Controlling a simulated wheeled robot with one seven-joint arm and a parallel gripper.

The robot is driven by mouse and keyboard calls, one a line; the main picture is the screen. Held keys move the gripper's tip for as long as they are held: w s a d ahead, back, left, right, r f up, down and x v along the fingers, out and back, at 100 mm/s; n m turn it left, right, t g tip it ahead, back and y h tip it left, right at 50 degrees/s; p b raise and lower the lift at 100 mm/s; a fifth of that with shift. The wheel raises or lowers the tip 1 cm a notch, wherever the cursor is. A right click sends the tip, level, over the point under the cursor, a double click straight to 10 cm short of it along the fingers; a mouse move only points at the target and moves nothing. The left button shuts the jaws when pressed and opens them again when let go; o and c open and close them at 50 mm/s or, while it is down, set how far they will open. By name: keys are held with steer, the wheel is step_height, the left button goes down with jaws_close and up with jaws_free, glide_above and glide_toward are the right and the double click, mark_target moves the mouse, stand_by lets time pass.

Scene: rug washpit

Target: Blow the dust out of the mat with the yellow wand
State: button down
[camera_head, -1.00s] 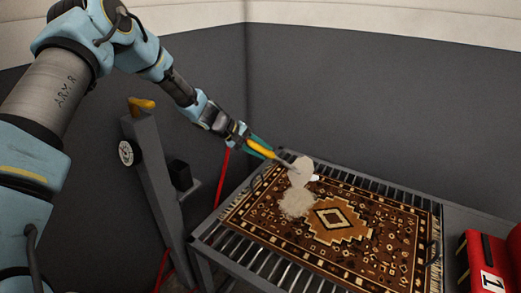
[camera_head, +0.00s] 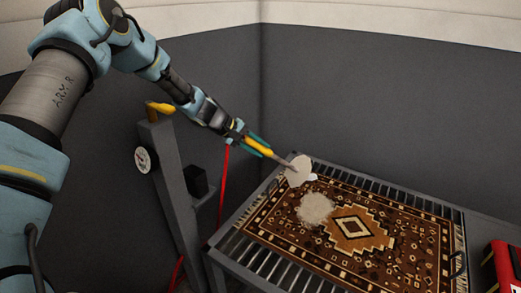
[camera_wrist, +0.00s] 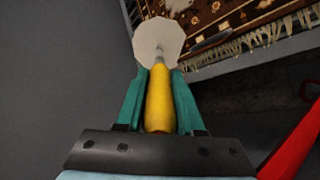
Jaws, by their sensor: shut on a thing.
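My gripper (camera_head: 248,142) is shut on the yellow wand (camera_head: 258,147); the wand (camera_wrist: 159,95) shows between the teal fingers in the wrist view. The wand's thin grey nozzle points down and right over the mat's far left corner. The mat (camera_head: 395,260) is brown, orange and cream with a diamond centre and lies on a slatted grey rack. A pale beige dust patch (camera_head: 315,208) lies left of the diamond.
The slatted rack (camera_head: 262,262) has a grey frame and dark handles. A grey post (camera_head: 172,195) with a round gauge (camera_head: 146,160) and a yellow-topped end stands left of it. A red hose (camera_head: 223,188) hangs between them. A red object (camera_head: 505,265) is at the right edge.

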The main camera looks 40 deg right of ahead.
steer(key=r, duration=0.2)
steer(key=shift+s+d+r, duration=0.1)
steer(key=shift+s+r, duration=0.15)
steer(key=shift+r, duration=0.15)
steer(key=shift+w+r+p, duration=0.1)
steer(key=shift+r+p, duration=1.6)
steer(key=shift+r, duration=0.8)
steer(key=shift+f, duration=0.1)
